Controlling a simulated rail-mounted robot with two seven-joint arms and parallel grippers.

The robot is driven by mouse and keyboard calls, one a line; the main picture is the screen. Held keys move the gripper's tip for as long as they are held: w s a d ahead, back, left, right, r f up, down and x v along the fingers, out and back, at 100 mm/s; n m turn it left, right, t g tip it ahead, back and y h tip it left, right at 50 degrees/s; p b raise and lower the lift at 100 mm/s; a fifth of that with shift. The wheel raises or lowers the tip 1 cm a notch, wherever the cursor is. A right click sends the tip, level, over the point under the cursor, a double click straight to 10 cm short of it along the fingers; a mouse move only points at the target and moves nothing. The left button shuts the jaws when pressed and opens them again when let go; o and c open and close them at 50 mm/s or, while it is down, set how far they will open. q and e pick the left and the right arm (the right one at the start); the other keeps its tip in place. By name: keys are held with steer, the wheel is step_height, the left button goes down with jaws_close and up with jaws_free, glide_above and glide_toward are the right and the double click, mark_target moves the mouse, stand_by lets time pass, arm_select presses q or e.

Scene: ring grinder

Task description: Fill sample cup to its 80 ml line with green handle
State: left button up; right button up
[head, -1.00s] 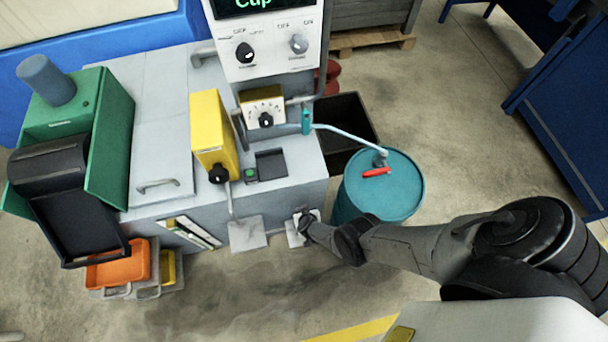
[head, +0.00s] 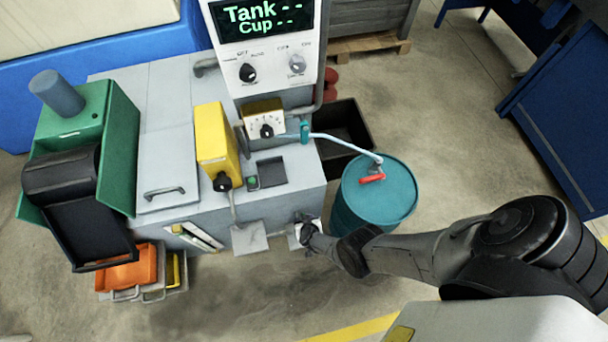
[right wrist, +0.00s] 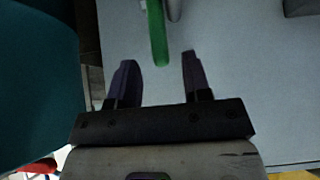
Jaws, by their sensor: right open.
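The green handle (right wrist: 156,35) shows in the right wrist view as a slim upright bar, its lower end near the gap between my fingertips. My right gripper (right wrist: 156,64) is open, with one dark finger on each side of that gap, and I see nothing held. In the head view my right gripper (head: 305,226) is at the machine's front lower right, over a small pale shelf (head: 293,242); it hides the green handle there. I cannot make out the sample cup. The display (head: 262,20) reads "Tank --" and "Cup --". My left gripper is out of view.
A teal drum (head: 385,195) with a red handle (head: 372,179) stands right of the machine, close to my right forearm. A pale plate (head: 250,238) juts out left of my gripper. Orange and grey trays (head: 130,272) are stacked lower left. Floor in front is clear.

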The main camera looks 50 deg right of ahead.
steer(key=p+v, duration=0.6)
steer(key=v, duration=0.2)
steer(key=shift+s+r, duration=0.15)
stand_by(0.5)
